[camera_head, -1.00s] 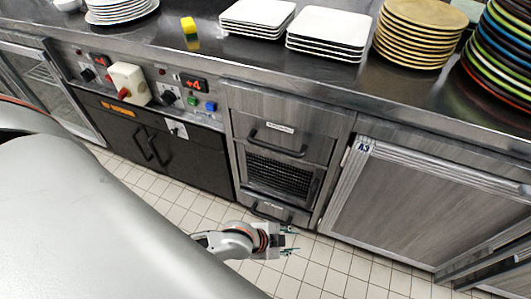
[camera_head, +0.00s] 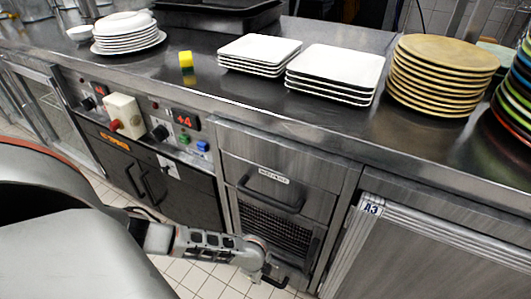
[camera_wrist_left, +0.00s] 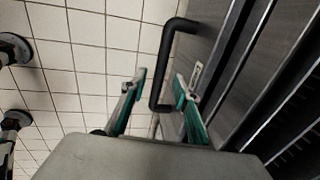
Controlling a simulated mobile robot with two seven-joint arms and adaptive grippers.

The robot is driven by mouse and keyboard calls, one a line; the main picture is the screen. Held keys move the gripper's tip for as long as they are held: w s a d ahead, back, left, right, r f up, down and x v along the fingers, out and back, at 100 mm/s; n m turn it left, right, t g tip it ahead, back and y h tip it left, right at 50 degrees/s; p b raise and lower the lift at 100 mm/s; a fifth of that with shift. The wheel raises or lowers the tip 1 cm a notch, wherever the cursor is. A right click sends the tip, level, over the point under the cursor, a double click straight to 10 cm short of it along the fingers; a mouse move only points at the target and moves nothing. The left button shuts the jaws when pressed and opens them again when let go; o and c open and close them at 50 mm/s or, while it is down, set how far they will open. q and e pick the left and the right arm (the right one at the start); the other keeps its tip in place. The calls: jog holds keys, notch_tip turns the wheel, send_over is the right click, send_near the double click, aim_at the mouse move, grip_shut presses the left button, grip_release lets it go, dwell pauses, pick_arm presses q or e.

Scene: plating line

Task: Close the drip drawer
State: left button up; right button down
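The drip drawer is the low metal drawer at the bottom of the middle cabinet; its front (camera_wrist_left: 208,58) fills the right of the left wrist view, with a small label. Its black bar handle (camera_wrist_left: 166,62) stands out from that front. My left gripper (camera_wrist_left: 160,85) is open, with its green-padded fingers on either side of the handle's near end; I cannot tell whether they touch it. In the head view my left gripper (camera_head: 272,275) covers much of the drawer, so how far it stands out is unclear. My right gripper is not in view.
Above are a grille (camera_head: 272,228) and an upper drawer handle (camera_head: 268,200). Tiled floor is open below.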

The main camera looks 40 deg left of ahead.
pick_arm(q)
jog(key=f+b, duration=0.1)
jog(key=f, duration=0.2)
jog(key=shift+w+f, duration=0.1)
jog(key=shift+w, duration=0.2)
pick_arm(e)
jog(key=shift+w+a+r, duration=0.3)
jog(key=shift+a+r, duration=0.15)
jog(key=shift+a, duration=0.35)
pick_arm(q)
jog(key=shift+c, duration=0.3)
